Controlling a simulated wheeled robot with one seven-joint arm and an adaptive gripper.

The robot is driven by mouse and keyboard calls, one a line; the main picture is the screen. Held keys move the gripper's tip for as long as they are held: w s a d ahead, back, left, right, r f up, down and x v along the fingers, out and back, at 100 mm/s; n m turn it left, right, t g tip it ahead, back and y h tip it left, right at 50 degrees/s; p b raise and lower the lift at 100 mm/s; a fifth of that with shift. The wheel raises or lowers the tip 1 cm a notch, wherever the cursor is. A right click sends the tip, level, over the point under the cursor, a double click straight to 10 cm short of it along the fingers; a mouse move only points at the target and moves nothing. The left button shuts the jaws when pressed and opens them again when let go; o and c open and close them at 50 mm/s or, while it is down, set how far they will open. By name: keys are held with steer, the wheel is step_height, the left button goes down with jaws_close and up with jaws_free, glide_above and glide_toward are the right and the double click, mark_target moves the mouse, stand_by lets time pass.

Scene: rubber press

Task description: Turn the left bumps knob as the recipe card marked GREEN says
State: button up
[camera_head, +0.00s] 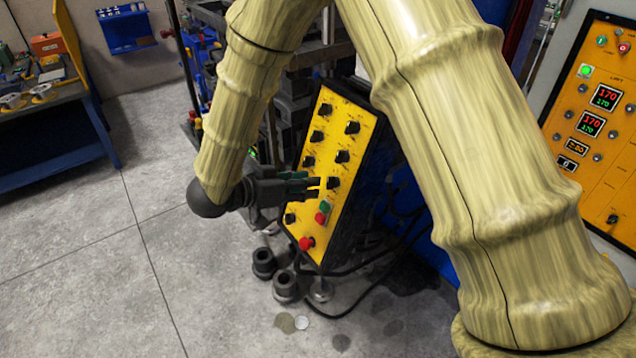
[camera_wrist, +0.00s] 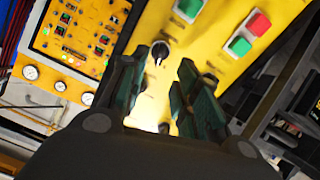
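A yellow control panel (camera_head: 326,208) stands tilted in the head view, with several black knobs in two columns. Their labels are too small to read, so I cannot tell which is the left bumps knob. My gripper (camera_head: 314,187) is at the panel's lower half, its fingers pointing right towards a black knob (camera_head: 334,183). In the wrist view my gripper (camera_wrist: 172,78) is open, with a gap between its dark green fingers. A black knob (camera_wrist: 160,51) shows just ahead of the gap, near the left finger; contact cannot be made out. No recipe card can be made out.
An orange panel with displays (camera_head: 590,125) is at the right. Dark cylindrical parts (camera_head: 264,262) stand on the floor. The left floor is clear.

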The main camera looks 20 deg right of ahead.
steer(key=shift+v, duration=2.5)
steer(key=shift+a+f, duration=0.1)
